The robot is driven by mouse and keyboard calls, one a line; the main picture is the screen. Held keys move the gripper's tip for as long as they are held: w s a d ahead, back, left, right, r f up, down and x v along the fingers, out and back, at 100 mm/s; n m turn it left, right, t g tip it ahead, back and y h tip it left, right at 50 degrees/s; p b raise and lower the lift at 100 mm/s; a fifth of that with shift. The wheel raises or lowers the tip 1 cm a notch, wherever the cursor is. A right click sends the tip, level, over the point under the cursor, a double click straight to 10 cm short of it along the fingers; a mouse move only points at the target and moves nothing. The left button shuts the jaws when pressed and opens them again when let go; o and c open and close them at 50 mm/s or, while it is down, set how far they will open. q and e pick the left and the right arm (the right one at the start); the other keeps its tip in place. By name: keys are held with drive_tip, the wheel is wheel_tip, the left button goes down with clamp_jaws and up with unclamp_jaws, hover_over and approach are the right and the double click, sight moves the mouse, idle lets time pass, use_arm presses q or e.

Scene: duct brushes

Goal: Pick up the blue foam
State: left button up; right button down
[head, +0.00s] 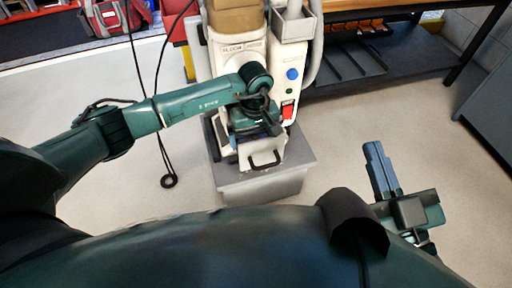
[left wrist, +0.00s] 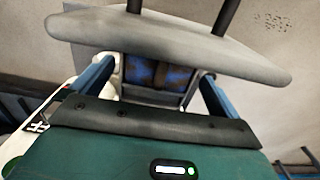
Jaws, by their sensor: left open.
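In the left wrist view, blue patches with brown between them, possibly the blue foam (left wrist: 180,76), show inside a dark-framed opening. My left gripper (left wrist: 157,74) has its two blue fingers wide apart, one on each side of that opening, with nothing seen held. A pale slab with two dark rods crosses the view and hides the upper part of the opening. In the head view my left arm reaches to the front of a white machine (head: 225,60), and its wrist hides the foam there. My right gripper (head: 377,150) hangs over bare floor at the right, apart from the machine; its finger gap is unclear.
The machine stands on a grey base box (head: 262,185) and has a blue knob and a red switch on its right column. A black cable (head: 158,120) hangs left of it. A dark shelf (head: 385,60) stands behind right. The floor around is open.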

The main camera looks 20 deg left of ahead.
use_arm(q)
drive_tip(key=c, duration=1)
use_arm(e)
drive_tip(key=shift+r, duration=0.3)
use_arm(q)
drive_tip(key=shift+r+p, duration=0.3)
drive_tip(key=shift+r, duration=0.25)
wheel_tip(320, 180, up, 16)
drive_tip(key=p, duration=0.5)
wheel_tip(320, 180, up, 7)
drive_tip(key=p, duration=0.4)
hover_over(255, 137)
drive_tip(key=shift+s, duration=0.1)
use_arm(e)
drive_tip(key=shift+s+d+r+n+g+h, duration=0.2)
drive_tip(key=shift+r+h, duration=0.1)
drive_tip(key=shift+r, duration=0.45)
drive_tip(key=shift+s+d+r+n+g+h, duration=0.1)
drive_tip(key=shift+d+r+g+h, duration=0.15)
drive_tip(key=shift+r, duration=0.5)
